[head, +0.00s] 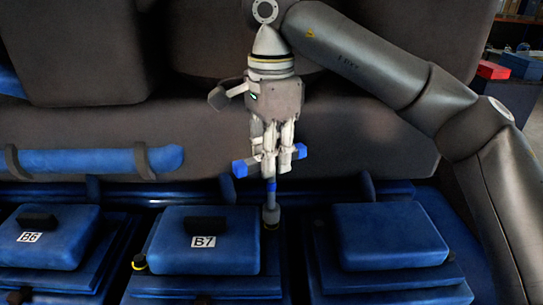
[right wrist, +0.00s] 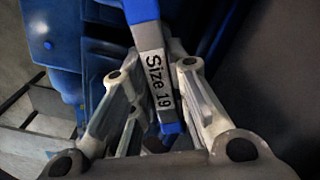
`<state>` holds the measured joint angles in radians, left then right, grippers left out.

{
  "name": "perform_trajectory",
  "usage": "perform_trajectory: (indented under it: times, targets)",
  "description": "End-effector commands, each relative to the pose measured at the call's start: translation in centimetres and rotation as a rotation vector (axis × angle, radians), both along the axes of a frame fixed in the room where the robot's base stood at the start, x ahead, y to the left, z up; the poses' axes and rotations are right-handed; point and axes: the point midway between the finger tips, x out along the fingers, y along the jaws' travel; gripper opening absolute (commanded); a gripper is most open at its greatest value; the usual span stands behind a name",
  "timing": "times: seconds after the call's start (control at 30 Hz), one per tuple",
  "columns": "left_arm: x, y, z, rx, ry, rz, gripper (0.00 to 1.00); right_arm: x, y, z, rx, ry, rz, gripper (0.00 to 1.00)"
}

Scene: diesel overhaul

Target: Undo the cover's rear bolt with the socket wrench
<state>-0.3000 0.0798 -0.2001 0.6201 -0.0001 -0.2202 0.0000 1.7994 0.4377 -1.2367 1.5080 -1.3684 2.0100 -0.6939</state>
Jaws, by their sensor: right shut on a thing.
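In the right wrist view the wrench (right wrist: 156,75) sits between the fingers and bears the label "Size 19". The wrench shaft hangs upright, and its grey socket end is at the back right corner of the blue cover marked B7 (head: 190,262). The socket hides any bolt head there; a bit of yellow shows below it. I cannot tell whether the socket is fully seated. My left gripper is out of view.
Blue cover B6 (head: 45,240) stands to the left and an unlabelled blue cover (head: 388,237) to the right. A blue pipe (head: 95,160) and the dark engine body (head: 345,125) lie behind.

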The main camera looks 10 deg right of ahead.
Motion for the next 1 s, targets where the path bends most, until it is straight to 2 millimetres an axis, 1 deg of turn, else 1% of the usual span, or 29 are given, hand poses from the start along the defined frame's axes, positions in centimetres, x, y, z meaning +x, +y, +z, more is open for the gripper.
perform_trajectory:
  times: [1.0]
  targets:
    - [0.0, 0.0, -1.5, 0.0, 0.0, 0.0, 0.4, -0.1, 0.0, 0.0, 0.001, 0.0, -0.68, 0.0]
